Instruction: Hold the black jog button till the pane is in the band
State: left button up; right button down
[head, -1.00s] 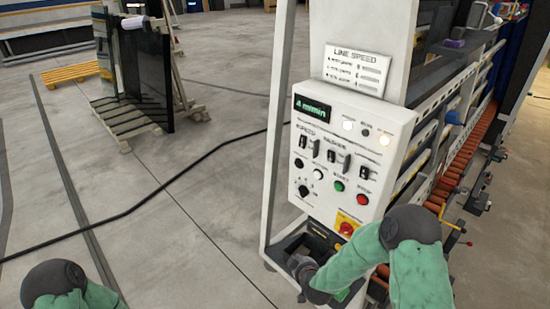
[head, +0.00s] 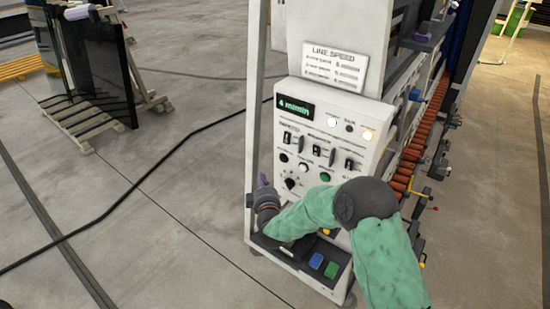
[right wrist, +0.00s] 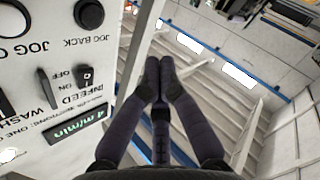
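The black jog button (head: 284,158) is the leftmost round button on the white control panel (head: 375,118). In the right wrist view the black button (right wrist: 89,13) shows upside down, labelled JOG BACK, with a white button (right wrist: 12,18) beside it. My right gripper (head: 263,181) is upright at the panel's lower left edge, below and left of the black button and apart from it. Its fingers (right wrist: 160,66) come together at the tips, with nothing seen between them. My left gripper is out of view. I cannot make out a pane in the washer or the band.
A white button (head: 303,167), a green button (head: 325,177) and a dark knob (head: 290,183) are close by. My right forearm covers the panel's lower right. Below is a shelf with a blue block (head: 315,261). Dark glass (head: 100,75) leans on a rack at left.

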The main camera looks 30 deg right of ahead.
aim_at(283, 159)
jog(key=shift+d, duration=0.1)
jog(key=w+d+b, duration=0.1)
jog(key=w+d, duration=0.2)
jog(key=d, duration=0.5)
jog(key=shift+w+b, duration=0.15)
jog(key=shift+b, duration=0.25)
dwell(1.4)
jog(key=shift+w+d+b, duration=0.15)
jog(key=shift+d+b, duration=0.25)
jog(key=shift+b, duration=0.05)
